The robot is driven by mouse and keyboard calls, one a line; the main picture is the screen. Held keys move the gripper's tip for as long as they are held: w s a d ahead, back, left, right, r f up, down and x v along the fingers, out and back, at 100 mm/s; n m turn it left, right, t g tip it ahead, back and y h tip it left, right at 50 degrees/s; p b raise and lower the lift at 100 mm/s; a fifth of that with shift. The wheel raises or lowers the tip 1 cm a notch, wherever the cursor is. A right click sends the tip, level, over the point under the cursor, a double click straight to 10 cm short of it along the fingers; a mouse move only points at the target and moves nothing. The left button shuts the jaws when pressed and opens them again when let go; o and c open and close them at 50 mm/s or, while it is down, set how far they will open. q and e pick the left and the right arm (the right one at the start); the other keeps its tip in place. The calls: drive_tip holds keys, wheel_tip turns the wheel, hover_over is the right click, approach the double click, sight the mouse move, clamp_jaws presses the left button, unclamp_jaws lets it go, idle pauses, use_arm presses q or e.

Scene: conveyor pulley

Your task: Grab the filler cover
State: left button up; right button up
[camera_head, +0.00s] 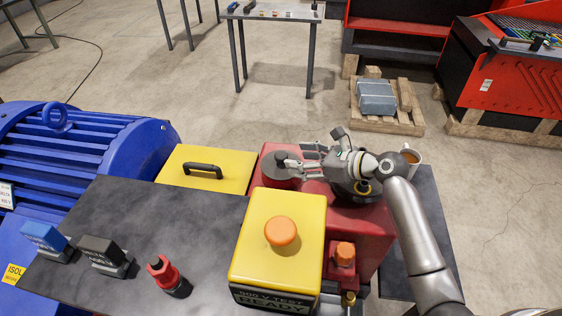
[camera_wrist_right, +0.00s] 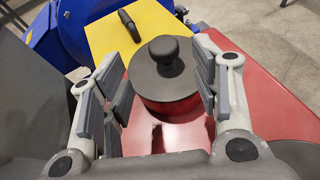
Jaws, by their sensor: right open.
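The filler cover (camera_head: 281,164) appears to be the round dark-topped cap with a black knob on the red housing (camera_head: 372,222). In the right wrist view the filler cover (camera_wrist_right: 164,75) has a red side below its dark top. My right gripper (camera_head: 300,162) is open, and its fingers reach from the right toward the cover. In the right wrist view the open right gripper (camera_wrist_right: 158,82) has one finger on each side of the cover, with the knob between and slightly beyond them. Contact cannot be told. My left gripper is not in view.
A yellow cover with a black handle (camera_head: 203,169) lies behind left, next to a blue motor (camera_head: 70,150). A yellow box with an orange button (camera_head: 281,232) stands in front. A mug (camera_head: 410,157) is near my right wrist. Blue, black and red items sit on the dark table (camera_head: 190,230).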

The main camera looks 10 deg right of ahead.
sight(285, 156)
drive_tip(key=shift+w+a+f, duration=0.1)
drive_tip(key=shift+w+a, duration=0.2)
drive_tip(key=shift+p+x, duration=0.55)
drive_tip(key=shift+x, duration=2.05)
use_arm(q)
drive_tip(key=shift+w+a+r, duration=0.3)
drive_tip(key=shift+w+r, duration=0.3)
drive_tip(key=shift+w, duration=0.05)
use_arm(e)
drive_tip(key=shift+w+d, duration=0.2)
drive_tip(key=shift+c, duration=0.4)
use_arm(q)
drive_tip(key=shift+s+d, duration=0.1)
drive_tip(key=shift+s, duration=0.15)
use_arm(e)
drive_tip(key=c, duration=1.1)
